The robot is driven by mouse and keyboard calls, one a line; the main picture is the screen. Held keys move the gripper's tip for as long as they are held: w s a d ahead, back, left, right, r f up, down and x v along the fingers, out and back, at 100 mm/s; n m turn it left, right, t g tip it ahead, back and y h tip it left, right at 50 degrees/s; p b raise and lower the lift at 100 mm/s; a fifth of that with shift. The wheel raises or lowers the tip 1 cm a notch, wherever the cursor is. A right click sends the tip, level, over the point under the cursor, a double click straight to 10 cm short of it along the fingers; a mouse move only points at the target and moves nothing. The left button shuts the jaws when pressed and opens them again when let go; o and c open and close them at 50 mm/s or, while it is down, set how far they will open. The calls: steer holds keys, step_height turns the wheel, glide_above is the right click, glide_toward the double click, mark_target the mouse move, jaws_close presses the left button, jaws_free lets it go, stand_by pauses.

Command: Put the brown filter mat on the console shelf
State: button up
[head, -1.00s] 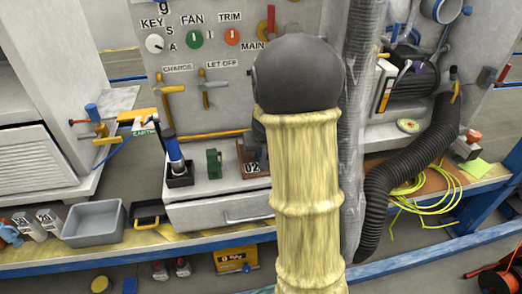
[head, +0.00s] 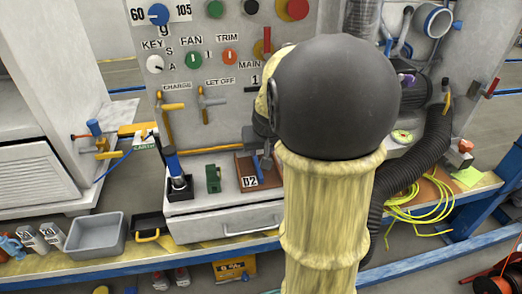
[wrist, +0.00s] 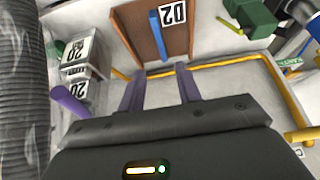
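A flat brown sheet (head: 428,186), which looks like the brown filter mat, lies on the bench at the right in the head view, partly under a yellow-green cable. The console shelf (head: 207,169) is the light grey top above the drawer, left of my arm. In the head view my arm mostly hides my gripper.
A black holder (head: 180,190) with a blue-topped tool and a green block (head: 213,180) stand on the shelf. A yellow rail (wrist: 230,65) runs near my fingers. A thick black hose (head: 425,160) lies between my arm and the brown sheet. A grey bin (head: 95,236) sits at left.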

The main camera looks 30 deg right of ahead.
stand_by(0.5)
steer(key=s+a+f+n+g, duration=0.1)
steer(key=s+a+f, duration=0.3)
steer(key=s+a, duration=0.2)
steer(key=s+a+f+n+g+y, duration=0.1)
steer(key=s+a+f+n, duration=0.1)
steer(key=s+a+f, duration=0.2)
steer(key=s+a, duration=0.3)
steer(key=a, duration=0.1)
steer(key=shift+s+g, duration=0.15)
steer(key=shift+g, duration=0.15)
steer(key=shift+d, duration=0.1)
